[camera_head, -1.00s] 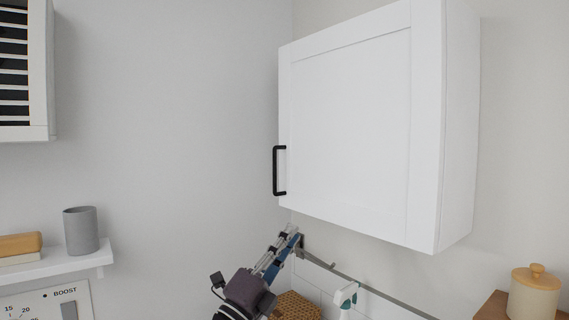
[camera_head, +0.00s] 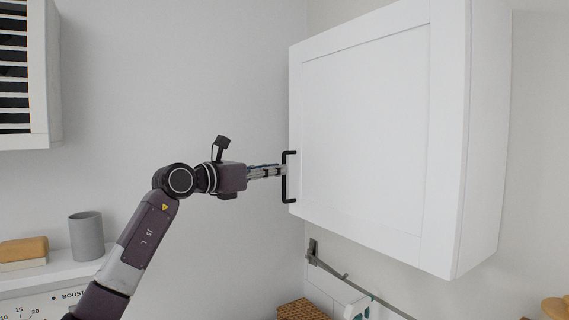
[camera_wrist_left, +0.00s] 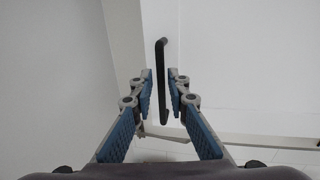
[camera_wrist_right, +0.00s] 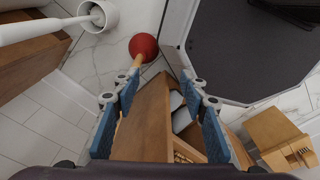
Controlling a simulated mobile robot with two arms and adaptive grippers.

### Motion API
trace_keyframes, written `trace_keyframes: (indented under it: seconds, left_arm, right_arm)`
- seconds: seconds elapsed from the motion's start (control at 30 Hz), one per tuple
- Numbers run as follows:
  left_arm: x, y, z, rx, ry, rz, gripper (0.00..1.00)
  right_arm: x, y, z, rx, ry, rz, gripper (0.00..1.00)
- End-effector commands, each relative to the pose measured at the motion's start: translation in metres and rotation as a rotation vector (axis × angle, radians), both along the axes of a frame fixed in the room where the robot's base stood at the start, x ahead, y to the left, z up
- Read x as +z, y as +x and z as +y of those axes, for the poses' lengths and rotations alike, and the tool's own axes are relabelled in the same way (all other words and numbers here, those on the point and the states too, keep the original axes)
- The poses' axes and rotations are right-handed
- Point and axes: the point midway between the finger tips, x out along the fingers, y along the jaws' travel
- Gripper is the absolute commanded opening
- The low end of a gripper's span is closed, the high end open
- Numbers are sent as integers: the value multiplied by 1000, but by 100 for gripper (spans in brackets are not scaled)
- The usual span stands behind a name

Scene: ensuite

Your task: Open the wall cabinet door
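The white wall cabinet (camera_head: 470,150) hangs at the right in the head view. Its door (camera_head: 365,130) looks closed. A black bar handle (camera_head: 285,178) stands upright at the door's left edge. My left gripper (camera_head: 284,171) reaches the handle from the left, fingers level. In the left wrist view the handle (camera_wrist_left: 162,75) runs up between the two blue-padded fingertips of my left gripper (camera_wrist_left: 161,90), which are apart with small gaps to it. My right gripper (camera_wrist_right: 162,88) shows only in its wrist view, fingers apart, above a wooden box-like thing, with nothing clearly held.
A grey cup (camera_head: 87,236) and tan block (camera_head: 24,249) stand on a white shelf at lower left. A rail (camera_head: 360,287) and wicker basket (camera_head: 302,310) are below the cabinet. Near my right gripper are a red plunger (camera_wrist_right: 144,46) and a wooden box (camera_wrist_right: 143,122).

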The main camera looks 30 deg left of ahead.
Motion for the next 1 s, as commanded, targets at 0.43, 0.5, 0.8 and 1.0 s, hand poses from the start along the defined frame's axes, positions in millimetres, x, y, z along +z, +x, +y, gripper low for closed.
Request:
trace_keyframes:
  seconds: [0.43,0.5,0.8,1.0]
  left_arm:
    - [0,32,-12,-1,1,-1,15]
    - [0,32,-12,-1,1,-1,15]
    - [0,32,-12,-1,0,-1,0]
    - [0,31,-12,-1,0,-1,0]
  right_arm:
    - [17,0,0,-1,-1,0,40]
    - [17,0,-1,-1,-1,0,40]
    - [17,1,-1,-1,-1,-2,40]
    - [17,2,-2,-1,-2,-3,40]
